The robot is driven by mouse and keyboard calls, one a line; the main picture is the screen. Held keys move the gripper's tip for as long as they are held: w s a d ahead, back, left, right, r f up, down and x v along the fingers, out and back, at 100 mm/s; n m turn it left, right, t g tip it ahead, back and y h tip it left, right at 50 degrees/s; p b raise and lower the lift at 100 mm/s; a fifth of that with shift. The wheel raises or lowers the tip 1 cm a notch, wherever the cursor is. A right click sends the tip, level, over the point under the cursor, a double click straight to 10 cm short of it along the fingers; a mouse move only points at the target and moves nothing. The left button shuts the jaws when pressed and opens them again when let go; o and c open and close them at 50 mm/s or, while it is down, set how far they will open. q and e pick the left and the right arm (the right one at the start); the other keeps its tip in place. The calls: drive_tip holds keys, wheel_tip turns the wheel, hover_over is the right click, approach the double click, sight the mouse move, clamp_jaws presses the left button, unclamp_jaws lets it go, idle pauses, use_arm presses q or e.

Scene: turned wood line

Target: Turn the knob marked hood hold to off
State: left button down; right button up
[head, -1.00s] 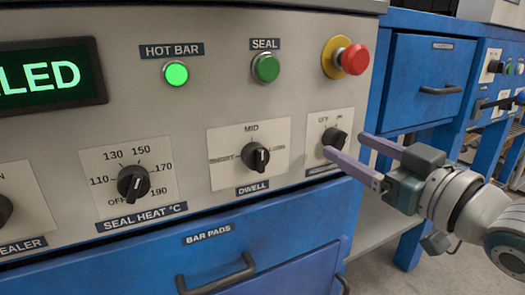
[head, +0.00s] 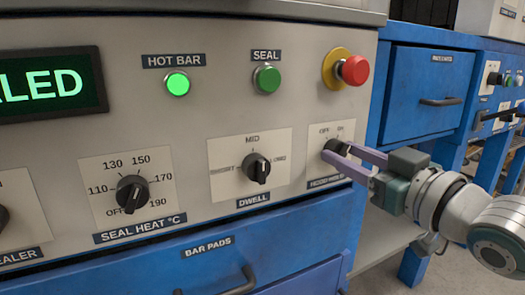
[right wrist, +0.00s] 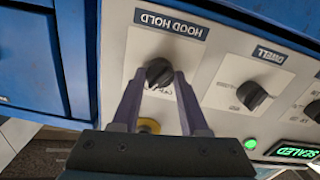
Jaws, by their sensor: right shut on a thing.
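The hood hold knob (head: 334,147) is a black knob on a white plate at the right end of the panel. OFF is printed above left of it and ON above right. My right gripper (head: 338,155) has its purple fingers on either side of the knob, shut on it. The fingers partly cover the knob, so I cannot tell where its pointer stands. In the right wrist view the knob (right wrist: 158,72) sits between the two fingertips (right wrist: 157,80), below the upside-down HOOD HOLD label (right wrist: 169,23). My left gripper is out of view.
The dwell knob (head: 256,167) and seal heat knob (head: 132,194) are to the left. A red stop button (head: 355,70) on a yellow collar sits above. The green SEALED display (head: 45,84) is lit. A blue drawer (head: 245,262) lies below.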

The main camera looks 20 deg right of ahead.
clamp_jaws()
drive_tip(key=shift+r+n+p, duration=0.15)
drive_tip(key=shift+n+p, duration=0.75)
drive_tip(key=shift+n, duration=0.2)
drive_tip(key=n+p, duration=0.1)
drive_tip(key=n, duration=0.1)
drive_tip(key=shift+n, duration=0.3)
drive_tip(key=n+p, duration=0.1)
drive_tip(key=n, duration=0.3)
drive_tip(key=n+p, duration=0.1)
drive_tip(key=n, duration=0.1)
drive_tip(key=shift+f+n, duration=0.2)
drive_tip(key=shift+n, duration=0.5)
